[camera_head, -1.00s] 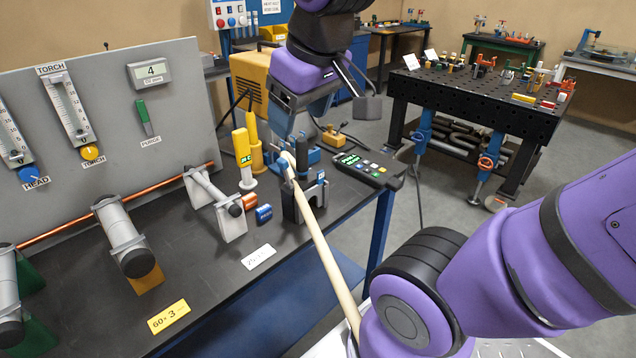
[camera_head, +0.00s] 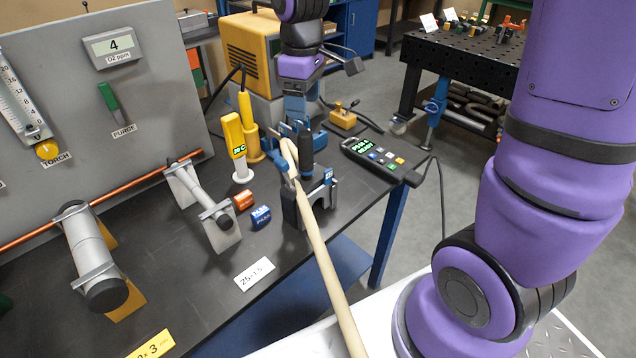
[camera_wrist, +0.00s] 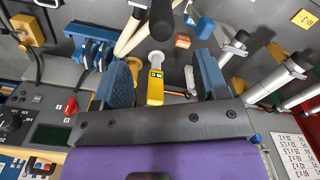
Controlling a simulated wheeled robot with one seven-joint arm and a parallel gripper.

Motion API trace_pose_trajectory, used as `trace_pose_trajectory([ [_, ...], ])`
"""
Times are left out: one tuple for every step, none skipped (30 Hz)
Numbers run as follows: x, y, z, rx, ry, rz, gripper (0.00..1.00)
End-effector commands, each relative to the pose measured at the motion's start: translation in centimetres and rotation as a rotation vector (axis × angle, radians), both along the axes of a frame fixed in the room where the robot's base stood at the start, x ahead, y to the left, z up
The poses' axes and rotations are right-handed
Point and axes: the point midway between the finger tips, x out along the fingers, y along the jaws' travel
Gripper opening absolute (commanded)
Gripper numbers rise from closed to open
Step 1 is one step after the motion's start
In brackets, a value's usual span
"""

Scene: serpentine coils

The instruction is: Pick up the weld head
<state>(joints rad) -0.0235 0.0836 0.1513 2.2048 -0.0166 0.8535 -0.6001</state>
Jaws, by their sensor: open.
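The weld head (camera_head: 306,150) has a black upright handle and blue parts. It sits at a dark grey cradle (camera_head: 322,212) on the bench, with a cream hose (camera_head: 325,270) running toward me. My gripper (camera_head: 295,112) is open above and just behind the weld head, fingers pointing down; the head view does not show clearly whether they touch it. In the wrist view, the two blue finger pads (camera_wrist: 163,78) stand apart, with a yellow probe with a small display (camera_wrist: 155,88) visible beyond the gap. The black handle (camera_wrist: 161,18) is at the top edge, beyond the fingertips.
A yellow gauge (camera_head: 236,140) and orange and blue blocks (camera_head: 261,216) stand left of the cradle. A handheld controller (camera_head: 375,160) lies right of it. Clamped tubes (camera_head: 95,255) and a grey panel (camera_head: 150,90) are at left. The front bench surface is mostly clear.

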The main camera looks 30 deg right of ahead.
Motion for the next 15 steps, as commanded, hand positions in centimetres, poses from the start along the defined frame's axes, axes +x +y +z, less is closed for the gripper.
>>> trace_pose_trajectory([
  [0.0, 0.0, -0.7, 0.000, 0.004, 0.002, 0.67],
  [0.0, 0.0, -1.1, -0.001, 0.005, 0.002, 0.67],
  [-0.1, 0.0, -1.7, -0.001, 0.006, 0.002, 0.67],
  [-0.1, 0.0, -2.2, -0.001, 0.005, 0.001, 0.67],
  [-0.1, 0.0, -2.6, -0.001, 0.005, 0.001, 0.67],
  [-0.1, 0.0, -3.2, -0.001, 0.005, 0.001, 0.67],
  [-0.1, 0.0, -3.6, -0.001, 0.005, 0.001, 0.67],
  [-0.1, 0.0, -4.0, -0.001, 0.005, 0.001, 0.67],
  [-0.1, 0.0, -4.4, -0.001, 0.004, 0.001, 0.67],
  [-0.1, 0.0, -4.7, -0.001, 0.004, 0.001, 0.67],
  [-0.1, 0.0, -4.9, -0.001, 0.004, 0.001, 0.67],
  [-0.1, 0.0, -5.1, -0.001, 0.002, 0.000, 0.67],
  [-0.1, 0.0, -5.2, 0.000, 0.001, 0.000, 0.67],
  [-0.1, 0.0, -5.3, 0.000, 0.001, 0.000, 0.67],
  [-0.1, 0.0, -5.6, -0.001, 0.002, 0.000, 0.67],
])
